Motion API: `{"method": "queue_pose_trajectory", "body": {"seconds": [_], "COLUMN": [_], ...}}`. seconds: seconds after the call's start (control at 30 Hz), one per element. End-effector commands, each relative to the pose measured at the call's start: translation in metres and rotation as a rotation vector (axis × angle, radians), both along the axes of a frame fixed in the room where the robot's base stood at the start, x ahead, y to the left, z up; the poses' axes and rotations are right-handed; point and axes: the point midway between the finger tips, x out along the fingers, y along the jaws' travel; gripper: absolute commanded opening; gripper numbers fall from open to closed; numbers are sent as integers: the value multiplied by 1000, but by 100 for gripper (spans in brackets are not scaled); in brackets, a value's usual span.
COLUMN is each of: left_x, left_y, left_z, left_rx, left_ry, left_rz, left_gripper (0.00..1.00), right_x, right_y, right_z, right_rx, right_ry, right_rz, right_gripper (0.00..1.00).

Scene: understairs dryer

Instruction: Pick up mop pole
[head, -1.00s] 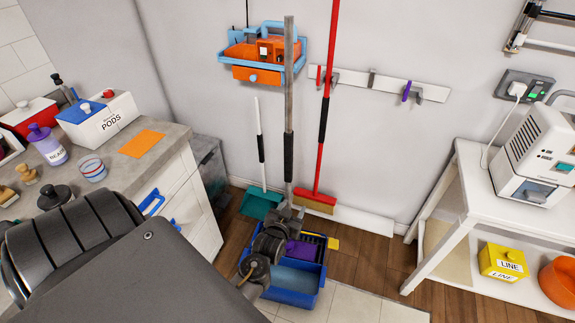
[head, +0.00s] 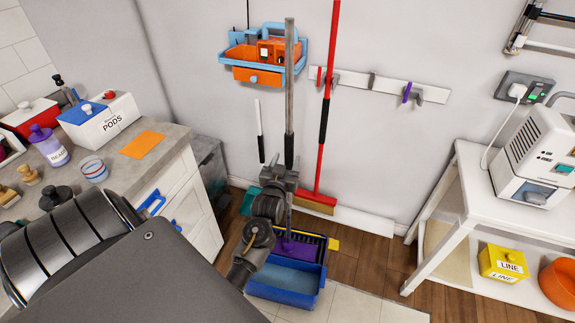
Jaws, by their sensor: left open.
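The mop pole (head: 289,90) is a grey metal pole with a dark grip section. It stands nearly upright in front of the wall, its lower end reaching down to a purple mop head (head: 290,249) in a blue bucket (head: 290,293). My left gripper (head: 287,181) is open at the pole, level with the bottom of the dark grip. It covers part of the pole, and I cannot tell if the fingers are on both sides of it. My right gripper is not in view.
A red broom (head: 327,100) stands just right of the pole. A teal dustpan (head: 247,202) is behind my gripper. An orange and blue caddy (head: 257,74) hangs close to the pole's upper part. A counter (head: 170,145) is at left, a white table (head: 455,215) at right.

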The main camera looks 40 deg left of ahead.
Motion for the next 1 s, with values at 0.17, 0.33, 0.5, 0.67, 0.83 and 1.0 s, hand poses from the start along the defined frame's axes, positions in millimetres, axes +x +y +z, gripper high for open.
{"method": "queue_pose_trajectory", "body": {"seconds": [0.17,0.33,0.5,0.67,0.83,1.0], "left_x": [14,36,46,47,47,46], "left_y": [6,17,22,22,22,22], "left_z": [-1,-4,-5,-6,-6,-6], "left_rx": [0,0,0,0,0,0], "left_ry": [-1,-1,0,0,0,0], "left_rz": [0,1,0,-1,0,0], "left_gripper": [51,51,51,51,35,13], "right_x": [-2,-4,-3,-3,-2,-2], "right_y": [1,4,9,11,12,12], "right_z": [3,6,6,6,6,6], "right_rx": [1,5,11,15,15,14], "right_ry": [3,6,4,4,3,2], "right_rz": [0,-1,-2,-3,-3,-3], "right_gripper": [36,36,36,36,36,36]}}
